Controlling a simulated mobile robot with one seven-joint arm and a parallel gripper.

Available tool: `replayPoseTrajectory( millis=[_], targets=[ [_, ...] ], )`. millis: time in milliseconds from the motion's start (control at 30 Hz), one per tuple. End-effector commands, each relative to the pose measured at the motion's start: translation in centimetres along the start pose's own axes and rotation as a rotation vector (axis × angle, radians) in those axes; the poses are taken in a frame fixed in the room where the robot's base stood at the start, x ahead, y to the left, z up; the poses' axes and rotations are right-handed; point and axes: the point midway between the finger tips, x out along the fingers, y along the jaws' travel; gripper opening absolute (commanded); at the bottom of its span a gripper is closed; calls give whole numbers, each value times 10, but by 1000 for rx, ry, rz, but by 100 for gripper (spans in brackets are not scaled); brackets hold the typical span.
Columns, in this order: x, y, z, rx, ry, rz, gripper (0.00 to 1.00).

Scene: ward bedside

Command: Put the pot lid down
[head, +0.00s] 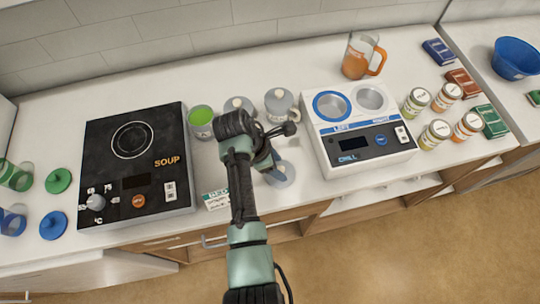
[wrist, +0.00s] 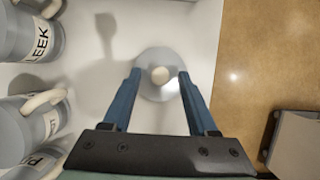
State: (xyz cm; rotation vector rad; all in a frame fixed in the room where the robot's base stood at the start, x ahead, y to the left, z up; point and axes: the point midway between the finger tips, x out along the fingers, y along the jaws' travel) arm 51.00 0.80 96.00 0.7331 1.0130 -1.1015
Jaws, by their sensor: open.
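The pot lid is a grey disc with a pale round knob (wrist: 152,57). It lies on the white counter near its front edge, and it also shows in the head view (head: 285,175), partly hidden by my arm. My gripper (wrist: 160,76) is open, its two blue fingers on either side of the lid's knob with gaps between. I cannot tell how far above the counter the fingertips are. Behind it are a grey pot with green contents and no lid (head: 201,120) and two grey pots with lids on, one (head: 279,104) right of the other (head: 238,106).
A black soup hob (head: 120,190) stands left and a white chill unit (head: 380,160) right. A small label card (head: 215,200) is at the counter's front. An orange jug (head: 358,58) and several jars (head: 416,102) are farther right. The counter edge is close to the lid.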

Motion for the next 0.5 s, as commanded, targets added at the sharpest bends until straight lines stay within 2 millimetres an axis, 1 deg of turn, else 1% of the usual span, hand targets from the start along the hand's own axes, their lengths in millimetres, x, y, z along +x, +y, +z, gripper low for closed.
replayPoseTrajectory(
  millis=[300, 400, 500],
  targets=[
    [-66, 1, 0, -1, 0, 6, 59],
    [-85, 1, 0, 0, 0, 5, 59],
    [-99, 1, -1, -1, -1, 3, 59]
  ],
)
